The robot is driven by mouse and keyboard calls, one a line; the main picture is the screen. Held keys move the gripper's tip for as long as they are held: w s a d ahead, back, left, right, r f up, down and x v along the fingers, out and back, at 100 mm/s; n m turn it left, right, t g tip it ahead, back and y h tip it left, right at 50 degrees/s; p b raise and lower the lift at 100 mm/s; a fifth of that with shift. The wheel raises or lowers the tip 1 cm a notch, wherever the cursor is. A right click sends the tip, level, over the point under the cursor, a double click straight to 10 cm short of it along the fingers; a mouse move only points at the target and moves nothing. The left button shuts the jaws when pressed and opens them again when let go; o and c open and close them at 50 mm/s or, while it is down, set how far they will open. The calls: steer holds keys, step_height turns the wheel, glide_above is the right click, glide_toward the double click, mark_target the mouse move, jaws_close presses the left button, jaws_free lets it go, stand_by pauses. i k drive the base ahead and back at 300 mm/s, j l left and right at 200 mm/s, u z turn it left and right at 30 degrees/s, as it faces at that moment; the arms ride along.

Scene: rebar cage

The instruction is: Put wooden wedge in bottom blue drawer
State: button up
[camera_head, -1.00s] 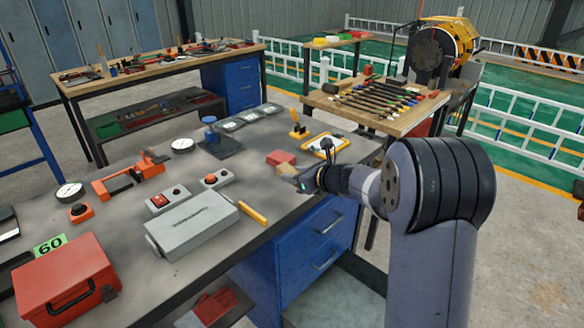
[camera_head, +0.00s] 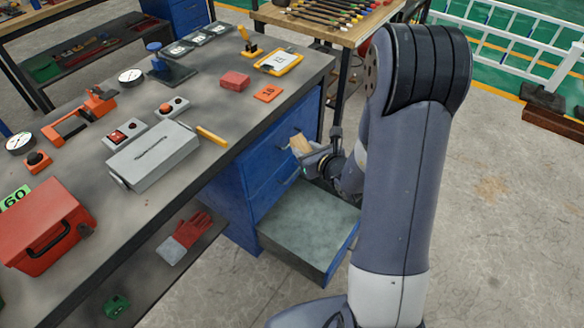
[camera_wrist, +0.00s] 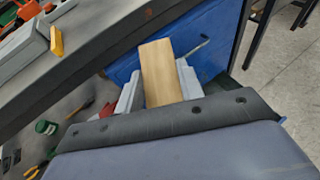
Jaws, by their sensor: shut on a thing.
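The wooden wedge (camera_head: 300,145) is a light tan block. My gripper (camera_head: 309,158) is shut on it in front of the blue drawer cabinet (camera_head: 237,190), above the open drawer. In the wrist view the wedge (camera_wrist: 161,73) sticks out between the two grey fingers (camera_wrist: 160,90). The bottom blue drawer (camera_head: 305,228) is pulled out, and its grey floor looks empty where it shows. My arm hides part of its right side. The drawers above it look closed.
Red gloves (camera_head: 192,228) lie on the lower shelf. The floor to the right is open.

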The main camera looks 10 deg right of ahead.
mark_target(319, 252)
steer(key=k+j+u, duration=0.15)
steer(key=k+u, duration=0.2)
steer(key=k, duration=0.3)
steer(key=l+u, duration=0.1)
steer(key=u, duration=0.4)
steer(key=l+u, duration=0.15)
steer(key=u, duration=0.3)
steer(key=i+l+u, duration=0.1)
steer(key=u, duration=0.4)
steer(key=l, duration=0.7)
steer(key=k+l, duration=0.15)
steer(key=l, duration=1.3)
steer(key=k+l, duration=0.1)
steer(key=l, duration=0.6)
steer(key=l+u, duration=0.1)
steer(key=l, duration=0.6)
steer(key=k, duration=0.05)
